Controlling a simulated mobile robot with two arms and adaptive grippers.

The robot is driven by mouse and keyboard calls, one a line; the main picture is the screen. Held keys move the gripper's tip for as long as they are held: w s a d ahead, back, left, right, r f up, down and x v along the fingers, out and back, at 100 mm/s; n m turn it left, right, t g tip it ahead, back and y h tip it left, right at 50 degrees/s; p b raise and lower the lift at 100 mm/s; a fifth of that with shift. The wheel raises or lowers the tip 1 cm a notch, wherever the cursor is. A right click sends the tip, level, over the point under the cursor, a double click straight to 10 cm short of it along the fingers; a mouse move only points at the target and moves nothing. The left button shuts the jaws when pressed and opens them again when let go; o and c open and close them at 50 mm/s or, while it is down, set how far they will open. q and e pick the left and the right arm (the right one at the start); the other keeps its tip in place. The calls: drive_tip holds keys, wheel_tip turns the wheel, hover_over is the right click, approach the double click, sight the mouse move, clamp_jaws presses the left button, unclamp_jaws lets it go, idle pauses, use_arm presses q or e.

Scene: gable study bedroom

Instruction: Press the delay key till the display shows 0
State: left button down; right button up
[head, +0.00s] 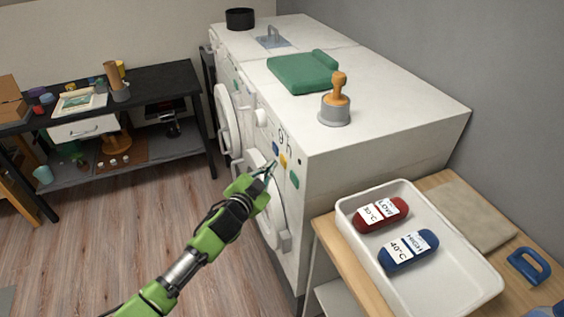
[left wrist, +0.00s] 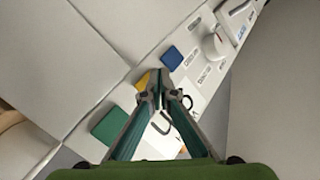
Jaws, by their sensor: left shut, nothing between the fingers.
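The front panel of the near white machine carries a blue key (head: 275,148), a yellow key (head: 283,160) and a green key (head: 294,180). Dark display characters (head: 285,139) sit beside them, too small to read surely. My left gripper (head: 270,170) is shut and empty in front of the panel, close to the keys. In the left wrist view, its closed fingertips (left wrist: 158,88) partly cover the yellow key (left wrist: 142,80), between the blue key (left wrist: 172,57) and the green key (left wrist: 109,125). I cannot tell whether they touch. No key label reads clearly as delay. My right gripper is out of view.
A stamp-like object with an orange handle (head: 338,92) and a green folded cloth (head: 303,72) lie on the machine top. A white tray (head: 345,207) with a red and a blue pouch stands on a wooden table at right. A black workbench (head: 165,80) is at left.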

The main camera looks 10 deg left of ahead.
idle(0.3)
use_arm(q)
drive_tip(key=shift+d, duration=0.1)
idle(0.3)
drive_tip(key=shift+w+d, duration=0.25)
drive_tip(key=shift+w+d, duration=0.2)
drive_tip(key=shift+d, duration=0.15)
idle(0.6)
drive_tip(key=shift+s+a, duration=0.1)
drive_tip(key=shift+a, duration=0.05)
drive_tip(key=shift+s+a, duration=0.4)
drive_tip(key=shift+a, duration=0.1)
drive_tip(key=shift+p, duration=0.3)
